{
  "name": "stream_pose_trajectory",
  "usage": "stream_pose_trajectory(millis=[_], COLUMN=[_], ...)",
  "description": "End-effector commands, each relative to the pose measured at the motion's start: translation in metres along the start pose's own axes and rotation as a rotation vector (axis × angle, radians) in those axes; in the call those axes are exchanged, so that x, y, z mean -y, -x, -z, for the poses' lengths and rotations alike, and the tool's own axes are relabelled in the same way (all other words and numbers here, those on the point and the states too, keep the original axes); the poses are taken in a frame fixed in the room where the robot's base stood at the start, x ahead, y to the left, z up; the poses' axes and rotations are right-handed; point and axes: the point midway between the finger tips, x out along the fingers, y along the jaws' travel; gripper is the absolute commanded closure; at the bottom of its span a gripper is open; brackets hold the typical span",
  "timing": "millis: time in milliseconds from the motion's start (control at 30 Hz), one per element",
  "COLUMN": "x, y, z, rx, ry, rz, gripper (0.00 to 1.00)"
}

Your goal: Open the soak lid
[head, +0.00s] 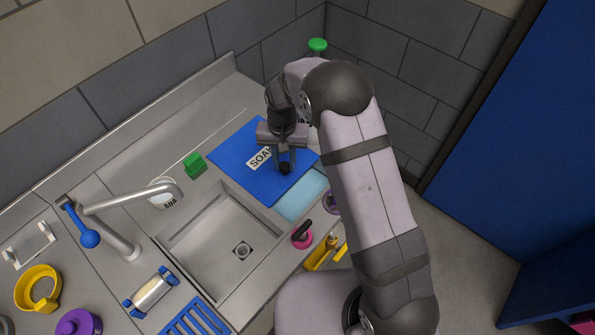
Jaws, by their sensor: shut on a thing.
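The soak lid (262,186) is a flat blue panel with a white SOAK label (260,157), in the counter right of the sink. Light blue water or a pale surface (303,197) shows beside its front right edge. My gripper (283,162) points down over the lid and is shut on a small black knob (285,169) near the lid's middle. My fingers partly hide the knob and the label.
The steel sink (215,245) and tap (120,230) lie to the left. A green block (194,164) and a white tub (164,193) stand near the lid. A pink-based tool (302,236) and a yellow tool (322,254) are at the front edge.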

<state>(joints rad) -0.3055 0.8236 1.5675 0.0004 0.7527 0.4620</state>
Motion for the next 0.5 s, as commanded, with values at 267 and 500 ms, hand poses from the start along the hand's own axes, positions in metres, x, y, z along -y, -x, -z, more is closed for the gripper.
stream_pose_trajectory(millis=[267, 500], x=[0.032, 0.038], y=[0.0, 0.001], z=[0.024, 0.028], rx=[-0.007, -0.006], ry=[0.001, 0.0], rz=[0.003, 0.002], gripper=[1.0, 1.0])
